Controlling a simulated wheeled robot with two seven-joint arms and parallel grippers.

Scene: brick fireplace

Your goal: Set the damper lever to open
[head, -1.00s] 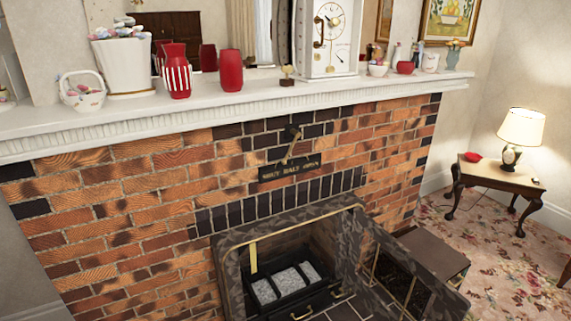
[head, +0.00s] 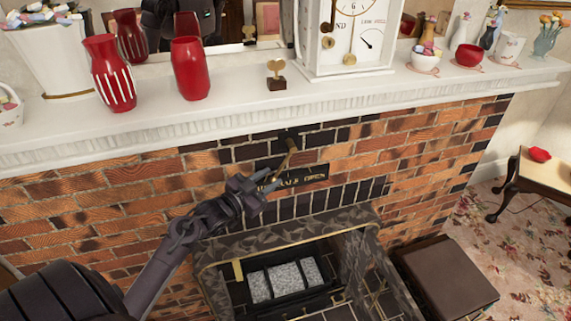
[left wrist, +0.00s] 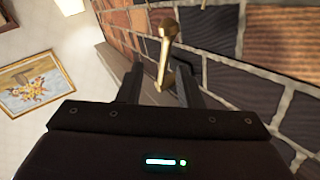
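The brass damper lever (head: 285,155) hangs from a dark pivot on the brick chimney front. It slants down, its lower end left of the pivot. Below it is a dark plate (head: 314,171) with gold lettering; my left gripper hides its left part, and "HALF" and "OPEN" seem readable. My left gripper (head: 262,190) is just below and left of the lever, in front of the plate. In the left wrist view its fingers (left wrist: 158,72) are apart and the lever (left wrist: 165,50) shows between and beyond them; contact cannot be told. My right gripper is not in view.
The white mantel shelf (head: 230,112) juts out above the lever, carrying red vases (head: 189,68), a small brass ornament (head: 276,75) and a white clock (head: 345,40). Below is the open firebox with a grate (head: 285,282). A brown box (head: 447,277) stands at right.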

